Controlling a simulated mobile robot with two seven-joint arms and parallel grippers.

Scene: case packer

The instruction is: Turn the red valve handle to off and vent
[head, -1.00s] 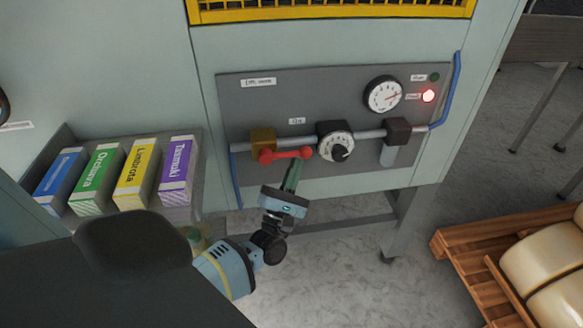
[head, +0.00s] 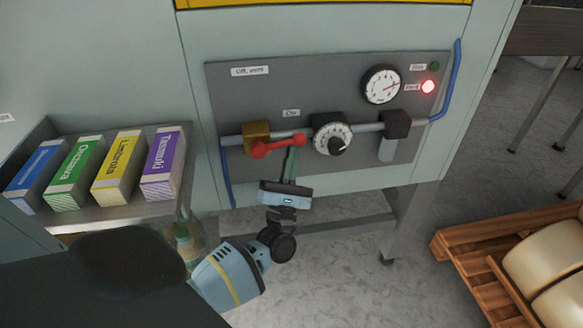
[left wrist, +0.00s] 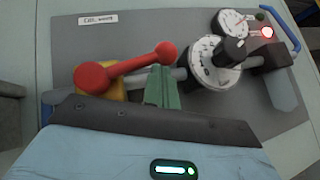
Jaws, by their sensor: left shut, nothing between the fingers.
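The red valve handle (head: 278,145) is on a brass valve body (head: 256,133) on the grey panel. It points right along the pipe, its ball end tilted slightly up. In the left wrist view the handle (left wrist: 124,68) runs up to the right from its hub. My left gripper (head: 291,152) is shut and empty, its green fingers just below the handle's ball end. In the left wrist view the fingertips (left wrist: 160,72) are close beneath the ball; I cannot tell if they touch it. The label "Off, vent" (head: 250,71) is at the panel's upper left. My right gripper is not in view.
A black regulator knob (head: 333,135) and a gauge (head: 382,85) are right of the handle. A red lamp (head: 428,87) is lit; a green one (head: 435,66) is dark. Cartons stand on a shelf (head: 101,216) at left. A pallet (head: 459,243) is at lower right.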

